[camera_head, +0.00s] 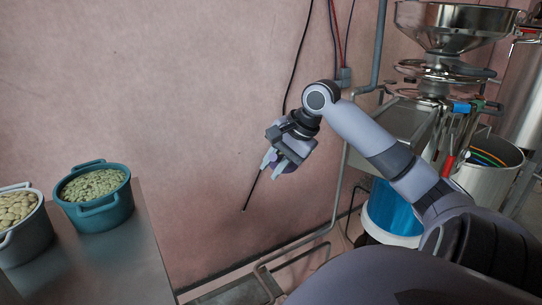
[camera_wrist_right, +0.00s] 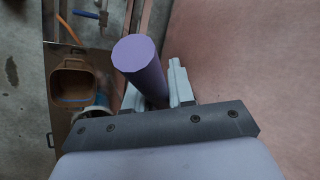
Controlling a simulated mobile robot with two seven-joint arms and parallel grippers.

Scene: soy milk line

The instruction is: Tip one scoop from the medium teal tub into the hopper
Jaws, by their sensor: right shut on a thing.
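The teal tub (camera_head: 118,214) stands on the metal table at the left in the head view, heaped with pale green beans. The hopper (camera_head: 452,28), a wide steel funnel on a machine, is at the top right. My right gripper (camera_head: 273,165) is in mid-air before the pink wall, between tub and hopper. It is shut on a purple cylinder (camera_wrist_right: 143,62), which rises between the fingers in the wrist view. I cannot tell whether it is a scoop's handle; no scoop bowl is clear. My left gripper is out of view.
A grey tub (camera_head: 30,240) of pale beans stands beside the teal one on the metal table (camera_head: 120,270). A blue and white bucket (camera_head: 392,212) and a steel vessel (camera_head: 485,185) are below the hopper. The wrist view shows a brown open container (camera_wrist_right: 64,67) below.

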